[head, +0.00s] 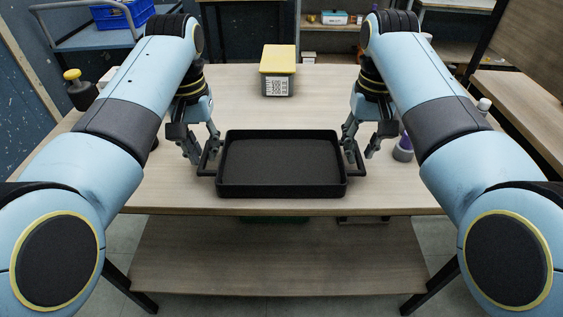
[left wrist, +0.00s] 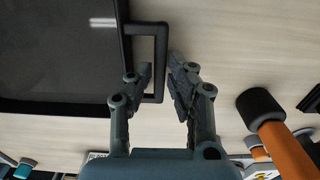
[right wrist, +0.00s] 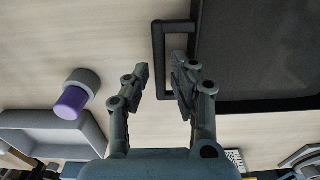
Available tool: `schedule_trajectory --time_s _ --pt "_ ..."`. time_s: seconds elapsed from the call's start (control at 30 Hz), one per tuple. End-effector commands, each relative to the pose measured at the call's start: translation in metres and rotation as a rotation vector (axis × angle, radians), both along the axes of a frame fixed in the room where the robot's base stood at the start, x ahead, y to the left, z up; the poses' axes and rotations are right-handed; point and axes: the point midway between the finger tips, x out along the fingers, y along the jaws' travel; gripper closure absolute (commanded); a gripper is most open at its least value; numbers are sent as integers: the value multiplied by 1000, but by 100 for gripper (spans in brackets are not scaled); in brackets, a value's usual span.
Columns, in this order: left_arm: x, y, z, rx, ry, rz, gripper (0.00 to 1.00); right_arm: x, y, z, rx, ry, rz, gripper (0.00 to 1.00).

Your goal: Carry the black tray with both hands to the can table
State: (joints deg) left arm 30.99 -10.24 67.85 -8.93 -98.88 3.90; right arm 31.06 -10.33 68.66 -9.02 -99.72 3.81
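The black tray (head: 281,168) lies flat and empty near the front edge of the table, with a handle at each end. My left gripper (head: 202,146) is at its left end. In the left wrist view its open fingers (left wrist: 160,68) stand on either side of the left handle (left wrist: 161,38), with gaps showing. My right gripper (head: 362,147) is at the right end. In the right wrist view its open fingers (right wrist: 160,66) stand on either side of the right handle (right wrist: 157,38), with gaps showing. I cannot tell which surface is the can table.
The table (head: 320,90) under the tray also bears a grey box with a yellow lid (head: 278,71), behind the tray. A purple-topped item (right wrist: 72,101) stands right of my right gripper. Another table (head: 525,105) is at the right, and a cart with a blue crate (head: 122,14) at back left.

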Motion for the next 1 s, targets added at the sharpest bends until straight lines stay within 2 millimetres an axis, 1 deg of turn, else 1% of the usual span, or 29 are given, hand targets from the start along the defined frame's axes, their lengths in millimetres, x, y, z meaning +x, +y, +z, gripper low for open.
schedule_trajectory --time_s 0.03,0.17,0.47,0.57,0.6,0.67,1.0 --pt "0 0 -5 0 1 0 82 -1 0 -5 0 2 0 76" --pt "0 0 -12 0 0 0 82 -1 0 -12 0 1 0 76" --pt "0 0 -13 -1 -1 0 82 0 0 -13 0 1 0 76" --pt "0 0 -13 -1 -1 0 94 0 0 -13 0 0 0 88" --pt "0 0 -13 -1 -1 0 99 0 0 -13 0 0 0 93" --pt "0 0 -13 0 -1 0 100 0 0 -13 0 0 0 100" --pt "0 0 -13 0 -1 0 100 0 0 -13 0 0 0 100"
